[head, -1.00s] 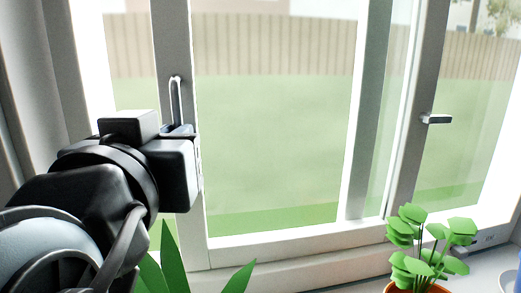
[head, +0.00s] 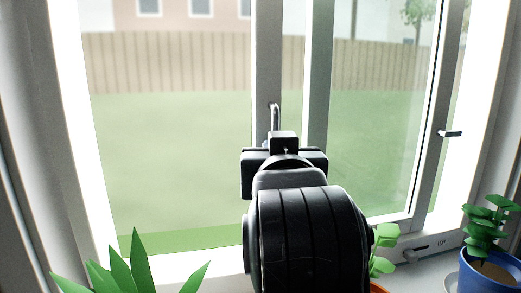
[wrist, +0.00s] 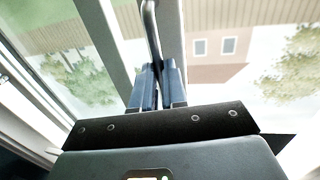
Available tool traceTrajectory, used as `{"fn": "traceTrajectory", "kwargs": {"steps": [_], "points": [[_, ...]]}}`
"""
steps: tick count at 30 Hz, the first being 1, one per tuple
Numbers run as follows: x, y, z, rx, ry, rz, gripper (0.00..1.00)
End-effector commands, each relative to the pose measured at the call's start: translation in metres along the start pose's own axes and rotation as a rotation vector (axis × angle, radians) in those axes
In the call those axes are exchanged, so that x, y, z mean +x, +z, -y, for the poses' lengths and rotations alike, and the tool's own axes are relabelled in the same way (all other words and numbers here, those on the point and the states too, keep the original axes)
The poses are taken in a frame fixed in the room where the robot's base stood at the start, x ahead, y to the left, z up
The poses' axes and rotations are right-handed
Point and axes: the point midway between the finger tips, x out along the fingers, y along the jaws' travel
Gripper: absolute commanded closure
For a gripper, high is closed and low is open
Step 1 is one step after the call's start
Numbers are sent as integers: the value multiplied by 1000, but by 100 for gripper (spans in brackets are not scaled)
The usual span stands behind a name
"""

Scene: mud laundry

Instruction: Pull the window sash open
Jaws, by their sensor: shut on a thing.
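The window sash shows in the head view as a grey upright stile (head: 267,55) near the middle. A slim metal pull handle (head: 274,108) is on this stile. My gripper (head: 277,138) is at the handle's lower part, with its fingers mostly hidden behind its own body. In the wrist view, the two blue-grey fingers (wrist: 157,88) are closed around the handle (wrist: 151,30), which runs up from between them. A wide gap lies between the stile and the left window frame (head: 92,150), with fence and grass seen through it.
A second dark handle (head: 450,133) is on the right-hand frame. A spiky green plant (head: 135,262) stands at lower left. A plant in a blue pot (head: 490,268) stands at lower right. An orange pot (head: 378,287) is partly hidden behind my arm.

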Motion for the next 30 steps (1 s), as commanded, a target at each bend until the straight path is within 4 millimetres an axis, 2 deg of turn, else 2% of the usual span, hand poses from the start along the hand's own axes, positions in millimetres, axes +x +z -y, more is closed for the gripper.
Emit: {"fn": "traceTrajectory", "kwargs": {"steps": [9,10,13,21,25,30], "points": [[0,0,-2,0,2,1,100],[0,0,-1,0,2,1,87],[0,0,-1,0,2,1,77],[-2,0,0,0,0,0,77],[-13,2,0,-1,-1,-1,77],[-42,2,0,0,-1,-1,77]]}}
